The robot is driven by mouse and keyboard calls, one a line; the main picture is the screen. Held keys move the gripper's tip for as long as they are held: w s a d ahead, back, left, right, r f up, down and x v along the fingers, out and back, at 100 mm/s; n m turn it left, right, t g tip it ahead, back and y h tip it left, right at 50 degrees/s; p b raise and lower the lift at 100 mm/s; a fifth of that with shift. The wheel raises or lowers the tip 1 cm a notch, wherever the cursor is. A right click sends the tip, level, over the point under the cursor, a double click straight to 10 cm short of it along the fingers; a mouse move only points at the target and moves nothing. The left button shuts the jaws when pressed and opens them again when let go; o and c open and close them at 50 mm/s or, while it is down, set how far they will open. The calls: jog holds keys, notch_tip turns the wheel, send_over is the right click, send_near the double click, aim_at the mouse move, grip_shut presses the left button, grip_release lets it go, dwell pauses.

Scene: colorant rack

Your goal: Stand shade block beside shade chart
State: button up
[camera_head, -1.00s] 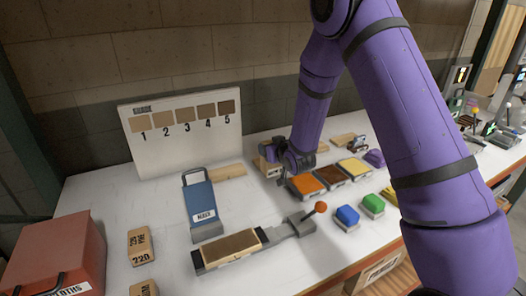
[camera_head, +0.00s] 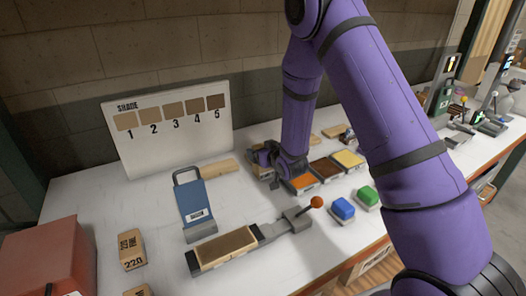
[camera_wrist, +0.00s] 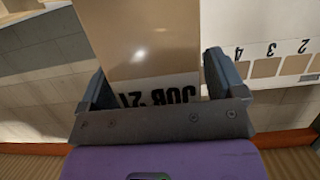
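The shade block (camera_wrist: 150,45) is a tan block with an upside-down label reading "JOB 21". In the head view my gripper (camera_head: 270,168) is low over the bench, left of the orange tray. Only a small tan part of the block shows there; my gripper hides most of it. The shade chart (camera_head: 168,150) is a white upright board with numbered brown swatches, standing at the back, left of my gripper. It shows upside down in the wrist view (camera_wrist: 300,40).
A tan wooden strip (camera_head: 218,168) lies between the chart and my gripper. Color trays (camera_head: 299,183) stand to the right. A red box (camera_head: 45,255) is front left.

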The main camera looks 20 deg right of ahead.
jog(key=shift+s+r, duration=0.2)
jog(key=v, duration=1.2)
jog(key=s+d+r+m+g+h, duration=0.1)
jog(key=s+d+r+g, duration=0.15)
jog(key=r, duration=0.55)
jog(key=s+d+r+g+h, duration=0.15)
jog(key=s+r, duration=0.25)
jog(key=r, duration=0.5)
jog(key=s+r+g, duration=0.2)
jog(key=s+r, duration=0.3)
jog(key=s, duration=0.6)
jog(key=s+r+m+g, duration=0.1)
jog(key=s+r+g, duration=0.2)
jog(key=s, duration=0.9)
notch_tip(320, 180, up, 2)
jog(key=shift+d+r, duration=0.15)
jog(key=shift+d, duration=0.2)
